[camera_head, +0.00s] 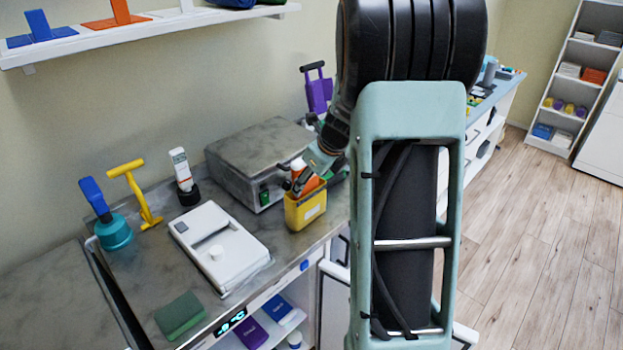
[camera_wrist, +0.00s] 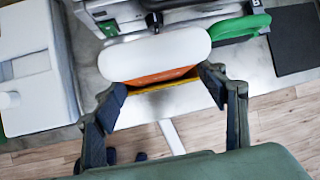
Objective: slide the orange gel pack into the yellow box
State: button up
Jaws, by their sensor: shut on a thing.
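The orange gel pack (camera_head: 308,184) has a white rounded end and stands upright at the mouth of the yellow box (camera_head: 306,211). Its lower part is hidden by the box's front wall; how deep it sits I cannot tell. In the wrist view the pack's white end (camera_wrist: 155,54) is large, with an orange strip below it and a thin yellow edge of the box (camera_wrist: 165,87) under that. My gripper (camera_wrist: 163,84) is shut on the pack, one finger at each side. In the head view my gripper (camera_head: 303,181) is partly hidden at the box's top.
A grey box-shaped device (camera_head: 250,160) stands right behind the yellow box. A white device (camera_head: 219,245) lies to the left. A yellow stand (camera_head: 137,192), a teal-and-blue item (camera_head: 112,230) and a green block (camera_head: 180,315) are farther left. The counter's front edge is close.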

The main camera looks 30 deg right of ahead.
jog(key=o, duration=1.5)
jog(key=shift+r, duration=0.15)
notch_tip(320, 180, up, 9)
jog(key=p, duration=0.9)
